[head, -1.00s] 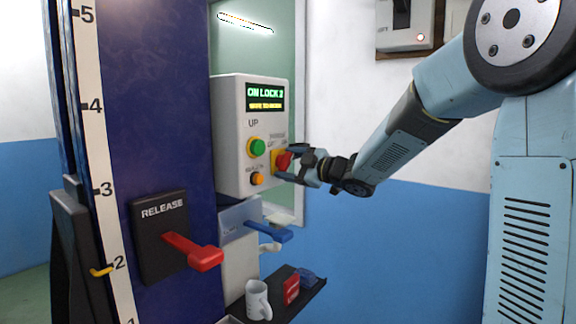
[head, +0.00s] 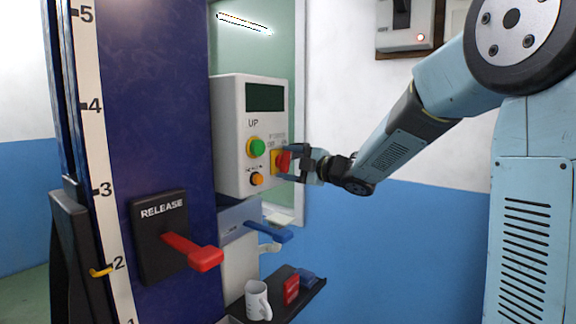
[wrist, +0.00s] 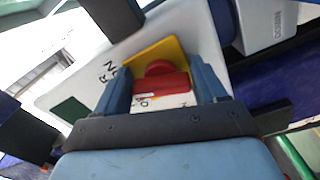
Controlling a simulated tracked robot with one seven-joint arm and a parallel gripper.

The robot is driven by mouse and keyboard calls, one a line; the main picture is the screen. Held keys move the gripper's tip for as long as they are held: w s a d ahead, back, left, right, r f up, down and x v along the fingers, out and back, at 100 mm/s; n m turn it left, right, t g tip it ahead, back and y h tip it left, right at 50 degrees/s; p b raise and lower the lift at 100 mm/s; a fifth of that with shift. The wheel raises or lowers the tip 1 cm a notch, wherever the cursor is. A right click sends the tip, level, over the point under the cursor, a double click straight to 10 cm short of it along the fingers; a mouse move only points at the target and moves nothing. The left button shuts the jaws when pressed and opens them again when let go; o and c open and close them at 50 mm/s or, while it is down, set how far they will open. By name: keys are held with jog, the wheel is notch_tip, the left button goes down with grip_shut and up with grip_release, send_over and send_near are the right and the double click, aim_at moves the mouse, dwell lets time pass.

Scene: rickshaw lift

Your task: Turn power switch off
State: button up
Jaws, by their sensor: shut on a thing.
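The power switch (head: 283,161) is a red rotary knob on a yellow plate, low on the right of the white control box (head: 229,135). My gripper (head: 287,160) is at the knob, coming from the right. In the wrist view its two blue fingers are on either side of the red knob (wrist: 160,82), shut on it, with the yellow plate (wrist: 157,55) behind. The display (head: 264,97) on the box is dark and shows no text. The switch's lettering is too small to read in the head view.
A green button (head: 256,147) and an orange knob (head: 257,179) sit left of the switch. A red release lever (head: 203,257) is on the blue column. Below the box are a blue lever (head: 268,233) and a shelf with a white mug (head: 257,300). A wall box (head: 405,25) hangs upper right.

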jog(key=n, duration=0.4)
jog(key=shift+n, duration=0.3)
jog(key=n, duration=0.4)
jog(key=shift+s, duration=0.1)
jog(key=shift+d+r+n, duration=0.1)
jog(key=shift+r+n, duration=0.05)
jog(key=shift+n, duration=1.25)
jog(key=shift+c, duration=0.2)
jog(key=shift+d+r, duration=0.15)
jog(key=shift+r, duration=0.1)
jog(key=shift+c, duration=0.2)
jog(key=o, duration=0.8)
jog(key=shift+r, duration=0.1)
jog(key=shift+o, duration=0.7)
jog(key=shift+w+d, duration=0.1)
jog(key=shift+w, duration=0.1)
jog(key=shift+o, duration=0.5)
jog(key=shift+s+a+n, duration=0.1)
jog(key=shift+a+n, duration=0.15)
jog(key=shift+n, duration=0.05)
jog(key=shift+f, duration=0.2)
